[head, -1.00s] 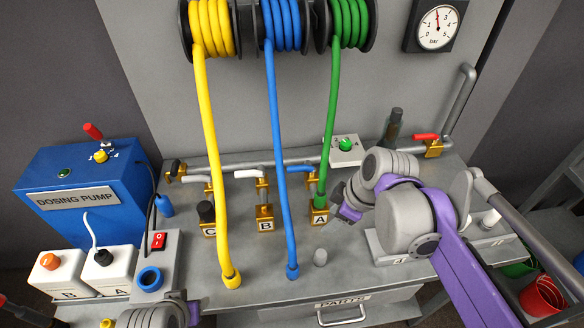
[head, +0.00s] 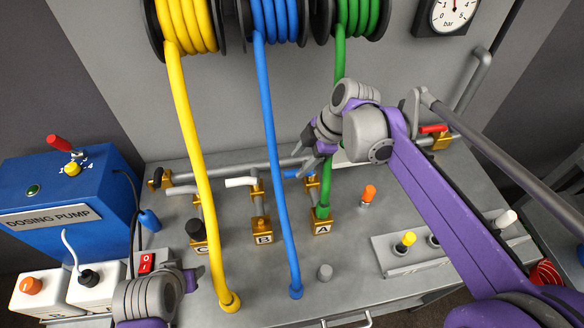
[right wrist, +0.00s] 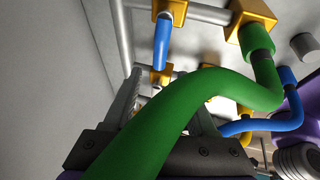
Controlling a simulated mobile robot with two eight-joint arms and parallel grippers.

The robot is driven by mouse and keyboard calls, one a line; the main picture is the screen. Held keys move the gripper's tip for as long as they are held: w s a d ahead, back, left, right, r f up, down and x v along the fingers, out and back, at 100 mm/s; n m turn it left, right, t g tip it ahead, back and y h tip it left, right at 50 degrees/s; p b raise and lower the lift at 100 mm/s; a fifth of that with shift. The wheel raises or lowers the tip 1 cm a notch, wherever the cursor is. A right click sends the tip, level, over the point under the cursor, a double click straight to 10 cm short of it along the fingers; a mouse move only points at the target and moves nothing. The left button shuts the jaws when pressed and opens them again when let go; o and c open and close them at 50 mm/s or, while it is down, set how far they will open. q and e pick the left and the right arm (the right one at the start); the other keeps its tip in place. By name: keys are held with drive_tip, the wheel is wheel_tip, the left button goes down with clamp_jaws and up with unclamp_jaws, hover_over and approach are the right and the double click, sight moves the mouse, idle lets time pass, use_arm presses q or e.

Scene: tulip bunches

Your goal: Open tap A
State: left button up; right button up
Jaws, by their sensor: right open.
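Tap A is the brass valve (head: 312,188) with a blue lever (head: 296,174), above the block labelled A (head: 322,227). The lever lies sideways, pointing left along the pipe. A green hose (head: 326,190) is plugged into block A. My right gripper (head: 308,163) is open at the lever, just above it; contact cannot be told. In the right wrist view the blue lever (right wrist: 162,44) lies ahead of the fingers (right wrist: 165,106), and the green hose (right wrist: 220,88) crosses in front of them, hiding part of them. My left gripper (head: 190,279) is at the lower left, apart from the taps.
Tap B's white lever (head: 240,182) and tap C's grey lever (head: 180,190) are to the left. Blue (head: 272,140) and yellow (head: 190,140) hoses hang down to the bench. An orange-topped plug (head: 368,194) stands right of block A. The dosing pump (head: 60,200) is far left.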

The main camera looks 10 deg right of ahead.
sight(290, 172)
drive_tip(key=x, duration=0.5)
drive_tip(key=shift+w+f, duration=0.1)
clamp_jaws()
idle(1.3)
